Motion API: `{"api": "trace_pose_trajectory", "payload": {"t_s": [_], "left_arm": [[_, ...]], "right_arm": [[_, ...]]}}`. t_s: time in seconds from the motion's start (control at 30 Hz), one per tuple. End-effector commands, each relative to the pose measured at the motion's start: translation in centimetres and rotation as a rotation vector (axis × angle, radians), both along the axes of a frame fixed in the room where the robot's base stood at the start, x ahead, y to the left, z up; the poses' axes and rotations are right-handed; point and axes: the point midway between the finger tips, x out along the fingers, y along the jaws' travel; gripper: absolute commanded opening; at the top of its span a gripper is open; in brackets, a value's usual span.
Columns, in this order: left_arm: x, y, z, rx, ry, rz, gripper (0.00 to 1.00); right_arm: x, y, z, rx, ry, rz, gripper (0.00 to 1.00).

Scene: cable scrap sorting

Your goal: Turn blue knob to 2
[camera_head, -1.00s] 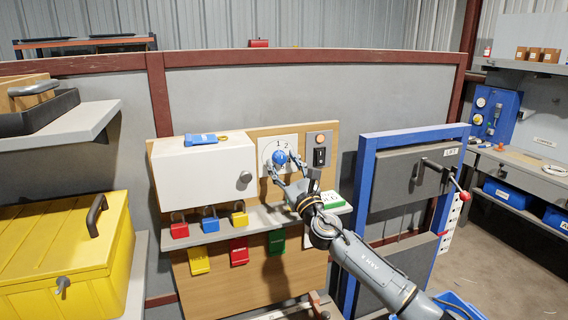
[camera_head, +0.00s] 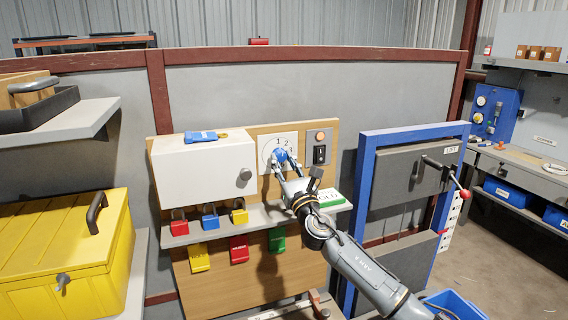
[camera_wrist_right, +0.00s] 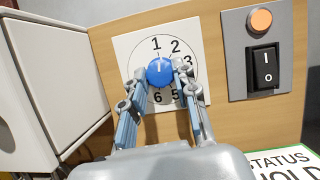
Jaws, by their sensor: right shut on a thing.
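The blue knob (camera_head: 281,155) sits on a white dial plate (camera_head: 266,146) on the wooden panel. In the right wrist view the blue knob (camera_wrist_right: 159,72) has a white mark pointing nearly straight up, close to the 1. The 2 is up and to the right on the dial plate (camera_wrist_right: 128,46); 3, 5 and 6 also show, and the left part of the dial is partly hidden by a finger. My right gripper (camera_wrist_right: 160,74) is shut on the knob, with one finger on each side. It also shows in the head view (camera_head: 283,163). My left gripper is not in view.
A switch panel with an orange lamp (camera_head: 320,136) and a black rocker switch (camera_head: 319,155) is just right of the dial. A white cabinet (camera_head: 200,168) juts out to the left. A shelf (camera_head: 262,215) with padlocks and a status sign (camera_head: 330,199) lies below.

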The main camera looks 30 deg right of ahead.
Motion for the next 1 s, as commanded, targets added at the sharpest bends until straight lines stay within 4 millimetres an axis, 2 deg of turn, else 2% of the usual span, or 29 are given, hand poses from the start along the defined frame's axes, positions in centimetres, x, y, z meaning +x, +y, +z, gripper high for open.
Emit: {"api": "trace_pose_trajectory", "payload": {"t_s": [0.5,1.0], "left_arm": [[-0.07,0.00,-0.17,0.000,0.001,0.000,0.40],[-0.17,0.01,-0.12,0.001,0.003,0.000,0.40]], "right_arm": [[0.08,0.37,0.01,0.374,-0.090,0.001,0.00],[0.10,0.39,0.04,0.496,-0.118,0.000,0.00]]}}
